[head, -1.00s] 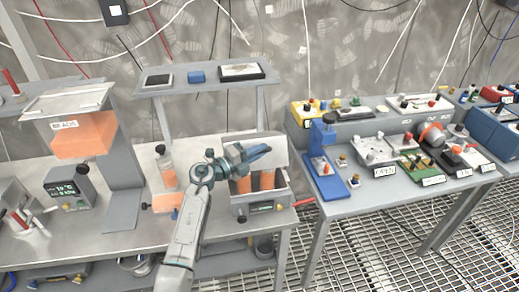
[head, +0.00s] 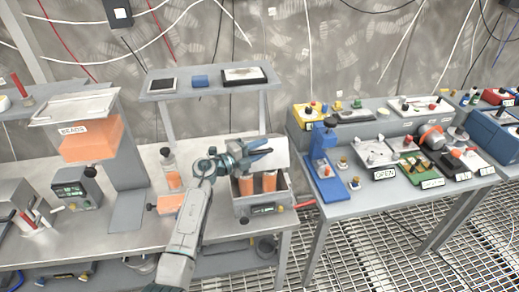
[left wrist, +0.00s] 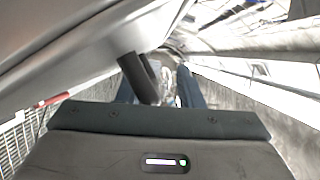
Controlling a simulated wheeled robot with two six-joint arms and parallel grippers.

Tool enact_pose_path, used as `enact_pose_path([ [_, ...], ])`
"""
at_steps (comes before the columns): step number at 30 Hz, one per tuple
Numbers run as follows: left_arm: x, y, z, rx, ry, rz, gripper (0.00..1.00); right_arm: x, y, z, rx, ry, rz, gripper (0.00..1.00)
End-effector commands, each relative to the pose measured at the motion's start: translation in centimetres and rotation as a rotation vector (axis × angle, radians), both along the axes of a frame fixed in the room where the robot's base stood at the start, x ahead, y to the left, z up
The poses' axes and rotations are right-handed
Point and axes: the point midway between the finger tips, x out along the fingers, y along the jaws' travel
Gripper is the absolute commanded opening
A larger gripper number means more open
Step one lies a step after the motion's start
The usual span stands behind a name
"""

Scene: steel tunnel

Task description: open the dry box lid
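The dry box (head: 246,207) is a grey open-topped case on the left bench, with orange containers (head: 269,182) inside. Its pale grey lid (head: 279,152) is raised at the back of the box, leaving the inside in view. My left gripper (head: 262,153) is in front of the lid, above the containers, with its fingers apart. In the left wrist view, a dark bar (left wrist: 140,78), perhaps the lid's handle, shows between the open fingers (left wrist: 158,88), nearer the left one. I cannot tell whether they touch. My right gripper is not in view.
A bottle with orange contents (head: 169,172) stands left of the box, close to my left arm. A beads hopper (head: 92,138) is further left. A raised shelf (head: 215,88) is behind. A second table (head: 345,207) with a blue press stands right, across a gap.

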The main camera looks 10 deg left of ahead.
Motion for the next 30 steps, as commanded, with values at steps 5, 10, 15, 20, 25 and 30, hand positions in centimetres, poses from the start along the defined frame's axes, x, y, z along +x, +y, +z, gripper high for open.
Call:
enact_pose_path([
  [5,0.0,0.0,0.0,0.000,0.000,0.000,0.34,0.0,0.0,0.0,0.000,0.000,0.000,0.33],
  [10,-0.3,0.4,-0.1,0.001,-0.002,0.001,0.34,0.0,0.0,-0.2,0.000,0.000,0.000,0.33],
  [15,-2.0,2.4,-0.3,0.005,-0.003,0.000,0.34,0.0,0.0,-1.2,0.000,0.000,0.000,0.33],
  [20,-4.2,5.0,-0.4,0.006,-0.002,0.002,0.34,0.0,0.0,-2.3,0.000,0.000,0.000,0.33],
  [25,-6.0,7.1,-0.2,0.003,-0.001,0.001,0.34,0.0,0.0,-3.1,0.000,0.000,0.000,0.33],
  [30,-6.9,8.1,0.0,0.001,0.000,0.000,0.34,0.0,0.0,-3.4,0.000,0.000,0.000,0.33],
])
